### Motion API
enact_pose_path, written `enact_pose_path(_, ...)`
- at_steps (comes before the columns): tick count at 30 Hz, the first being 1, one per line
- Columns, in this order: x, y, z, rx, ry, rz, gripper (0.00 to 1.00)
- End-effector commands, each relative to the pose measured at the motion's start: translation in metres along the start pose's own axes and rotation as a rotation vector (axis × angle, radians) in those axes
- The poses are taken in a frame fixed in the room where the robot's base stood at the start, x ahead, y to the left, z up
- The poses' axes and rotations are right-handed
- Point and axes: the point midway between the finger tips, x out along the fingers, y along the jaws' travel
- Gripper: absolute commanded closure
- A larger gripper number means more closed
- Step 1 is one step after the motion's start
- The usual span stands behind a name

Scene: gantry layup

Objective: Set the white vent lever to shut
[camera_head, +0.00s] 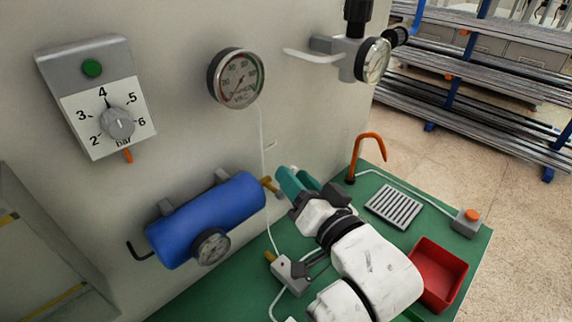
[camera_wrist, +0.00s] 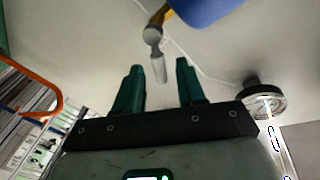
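My gripper (camera_head: 291,174) is open beside the right end of the blue tank, near its brass fitting (camera_head: 267,185). In the wrist view, my two teal fingers (camera_wrist: 159,70) stand apart. A pale lever (camera_wrist: 158,66) on a grey ball-like pivot hangs from the brass fitting (camera_wrist: 159,18) and appears between the fingertips. I cannot tell whether the fingers touch it. In the head view this lever is largely hidden by my gripper. Another white lever (camera_head: 308,55) points left from the regulator at the top of the panel. No shut mark is readable on either lever.
The blue tank (camera_head: 205,220) carries a gauge (camera_head: 211,247). A vacuum gauge (camera_head: 237,79) and a dial box (camera_head: 97,97) are on the wall. An orange hook (camera_head: 368,143), a grey grille (camera_head: 394,206), a red tray (camera_head: 440,274) and an orange-button box (camera_head: 467,221) are on the green bench.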

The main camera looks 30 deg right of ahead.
Motion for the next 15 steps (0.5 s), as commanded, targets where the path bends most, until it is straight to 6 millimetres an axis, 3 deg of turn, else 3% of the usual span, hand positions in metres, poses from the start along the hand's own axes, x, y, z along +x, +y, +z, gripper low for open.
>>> enact_pose_path(6,0.031,-0.001,-0.001,0.000,0.000,0.000,0.61)
enact_pose_path(15,0.041,0.000,0.000,0.000,0.000,0.001,0.61)
